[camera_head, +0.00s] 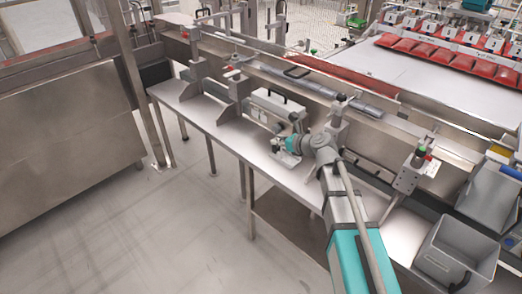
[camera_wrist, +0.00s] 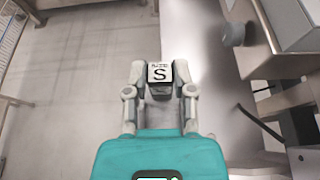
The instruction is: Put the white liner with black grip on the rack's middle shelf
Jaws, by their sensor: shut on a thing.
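My gripper (camera_wrist: 160,82) is shut on a small black-edged piece with a white label marked S (camera_wrist: 159,73). Only its top face shows between the fingers, so I cannot tell whether it is the liner's grip. In the head view my gripper (camera_head: 284,147) is over the steel bench, with a pale flat plate (camera_head: 289,159) just below it; whether they touch is unclear. A white panel with a black handle (camera_head: 278,104) stands behind, at the bench's back. I cannot make out the rack's middle shelf.
The narrow steel bench (camera_head: 203,116) runs diagonally, with upright brackets (camera_head: 230,100) along it. A grey bin (camera_head: 455,252) stands at the lower right, another (camera_head: 490,195) behind it. Open floor (camera_head: 120,200) lies to the left.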

